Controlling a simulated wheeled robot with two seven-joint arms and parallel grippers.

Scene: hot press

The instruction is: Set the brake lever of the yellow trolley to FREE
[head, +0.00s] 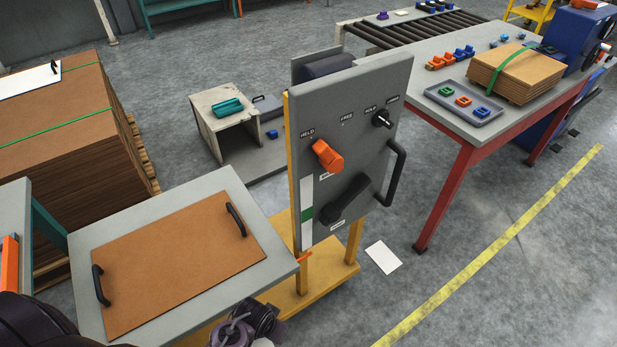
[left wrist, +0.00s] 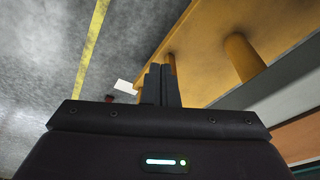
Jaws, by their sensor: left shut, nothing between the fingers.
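The yellow trolley (head: 328,279) stands in the middle of the head view, with an upright grey panel (head: 360,95). An orange lever (head: 327,156) on the panel has its upper-left end towards the HELD label; the FREE label is up and right of it. A label below the lever is partly covered. A black handle (head: 348,200) sits lower and a small black knob (head: 382,118) sits upper right. My left gripper (left wrist: 161,85) is shut and empty in the left wrist view, with yellow trolley posts (left wrist: 243,58) beyond it. My right gripper is not in view.
A grey top with a brown board (head: 175,262) and black handles is left of the panel. A red-legged table (head: 450,125) stands right. A white sheet (head: 383,257) lies on the floor. A stack of brown sheets (head: 70,140) is at left. Floor right of the trolley is mostly clear.

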